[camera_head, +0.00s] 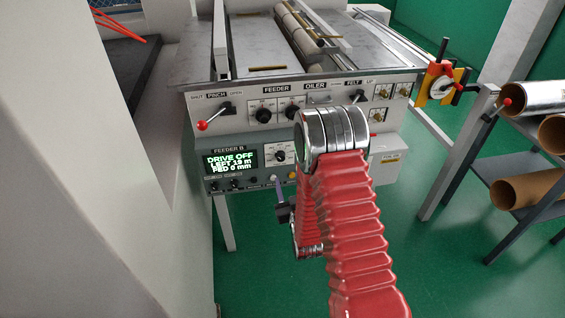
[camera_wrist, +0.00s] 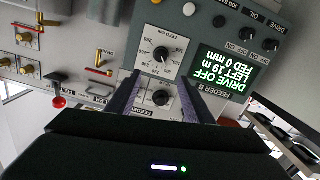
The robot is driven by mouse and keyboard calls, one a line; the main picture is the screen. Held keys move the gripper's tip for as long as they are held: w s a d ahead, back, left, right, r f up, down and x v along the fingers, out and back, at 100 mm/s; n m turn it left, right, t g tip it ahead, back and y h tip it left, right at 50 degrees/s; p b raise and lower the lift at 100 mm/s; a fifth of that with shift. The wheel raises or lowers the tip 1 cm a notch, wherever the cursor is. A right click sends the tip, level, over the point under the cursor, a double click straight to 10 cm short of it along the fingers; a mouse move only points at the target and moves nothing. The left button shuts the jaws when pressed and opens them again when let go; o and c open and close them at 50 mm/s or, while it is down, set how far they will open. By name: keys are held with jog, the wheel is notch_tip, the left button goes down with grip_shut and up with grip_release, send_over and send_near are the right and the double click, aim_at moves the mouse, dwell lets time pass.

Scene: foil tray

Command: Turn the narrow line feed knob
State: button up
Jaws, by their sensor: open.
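A feed knob (camera_head: 280,155) with a white dial plate sits on the grey Feeder B box, right of its display (camera_head: 231,159). In the wrist view, which is upside down, this knob (camera_wrist: 161,54) lies just beyond my fingertips. Two more dials, a left knob (camera_head: 264,115) and a right knob (camera_head: 291,113), are under the FEEDER label on the upper panel. No label reading "narrow line" is legible. My gripper (camera_wrist: 158,79) is open; its two purple fingers appear either side of another dial knob (camera_wrist: 160,97). In the head view my arm hides part of the gripper.
The display reads DRIVE OFF, LEFT 19 m, FED 0 mm. A red-tipped PINCH lever (camera_head: 203,125) is at the panel's left. Small buttons line the box's lower edge. A rack with cardboard rolls (camera_head: 522,188) stands right; green floor lies open between.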

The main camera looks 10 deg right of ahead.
aim_at(281, 159)
jog(key=shift+s+f+t, duration=0.3)
jog(key=shift+s+f, duration=0.25)
jog(key=shift+f, duration=0.35)
jog(key=w, duration=1.3)
jog(key=shift+w, duration=0.4)
jog(key=shift+c, duration=0.2)
jog(key=c, duration=1)
